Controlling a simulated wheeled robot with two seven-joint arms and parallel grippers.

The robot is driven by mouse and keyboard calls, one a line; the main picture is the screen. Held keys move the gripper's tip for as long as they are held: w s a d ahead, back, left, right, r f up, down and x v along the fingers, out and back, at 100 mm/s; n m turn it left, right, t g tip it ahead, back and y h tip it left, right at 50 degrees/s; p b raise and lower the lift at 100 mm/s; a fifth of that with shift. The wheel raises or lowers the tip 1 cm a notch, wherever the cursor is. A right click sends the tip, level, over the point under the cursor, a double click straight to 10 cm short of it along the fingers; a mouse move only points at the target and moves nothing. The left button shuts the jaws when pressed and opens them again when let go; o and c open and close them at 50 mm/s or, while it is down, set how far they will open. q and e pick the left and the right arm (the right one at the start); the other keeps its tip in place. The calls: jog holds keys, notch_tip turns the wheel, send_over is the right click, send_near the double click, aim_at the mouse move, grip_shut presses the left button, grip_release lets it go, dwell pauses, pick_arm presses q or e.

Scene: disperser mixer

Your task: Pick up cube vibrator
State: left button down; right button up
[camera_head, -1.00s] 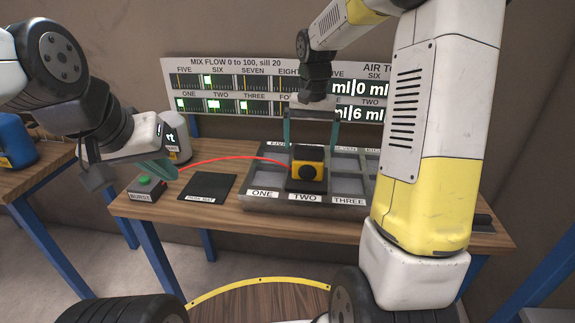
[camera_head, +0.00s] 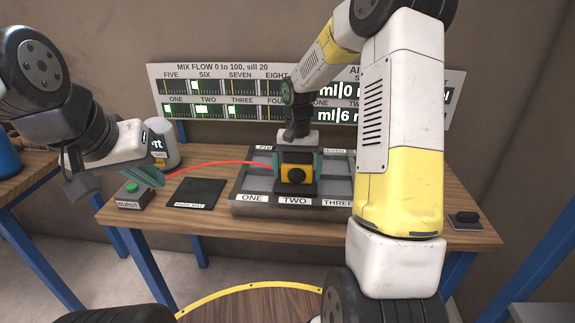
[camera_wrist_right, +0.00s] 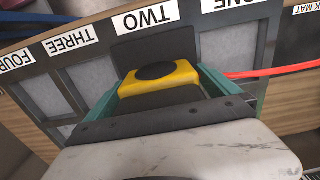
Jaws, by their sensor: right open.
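The cube vibrator, a yellow and black block (camera_head: 297,174), stands upright on the TWO cell of the grey tray (camera_head: 262,210), with a red hose at its left. In the right wrist view its yellow body (camera_wrist_right: 160,76) lies between the teal fingers. My right gripper (camera_head: 298,166) is lowered over it, open, one finger on each side; it also shows in the right wrist view (camera_wrist_right: 160,92). Whether the fingers touch it is unclear. My left gripper (camera_head: 148,178) hangs empty near the BURST button box, its finger gap not clear.
The BURST box (camera_head: 131,197) with a green button and a black mat (camera_head: 195,193) sit left of the tray. A white container (camera_head: 160,145) stands behind them. A display board (camera_head: 215,90) is at the back. A small dark item (camera_head: 465,219) lies at the table's right end.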

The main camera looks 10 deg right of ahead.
jog(key=shift+c, duration=0.4)
jog(key=c, duration=1.8)
jog(key=shift+c, duration=0.4)
jog(key=shift+r, duration=0.15)
